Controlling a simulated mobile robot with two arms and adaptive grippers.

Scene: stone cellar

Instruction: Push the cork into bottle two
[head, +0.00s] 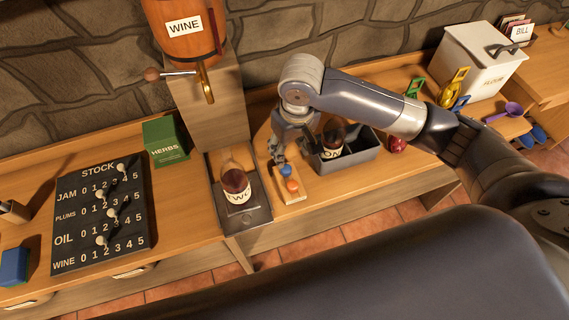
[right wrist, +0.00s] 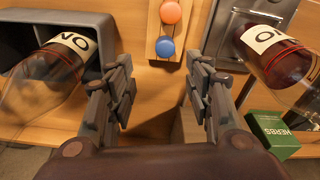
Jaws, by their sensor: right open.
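Bottle two (head: 235,178), dark red with a pale label, stands upright on a dark metal plate (head: 255,217) in the head view. It also shows at the right of the right wrist view (right wrist: 285,62). Its mouth is too unclear to tell whether anything is in it. A blue-topped cork (head: 285,170) and an orange-topped cork (head: 292,185) sit on a small wooden block (head: 289,198) right of the bottle. They also show in the right wrist view, blue (right wrist: 165,47) and orange (right wrist: 170,12). My right gripper (head: 290,155) is open and empty, close behind the blue-topped cork. My left gripper is out of view.
A wooden post with a wine barrel (head: 187,28) stands behind bottle two. A green herbs box (head: 165,141) and a stock board (head: 98,215) are to the left.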

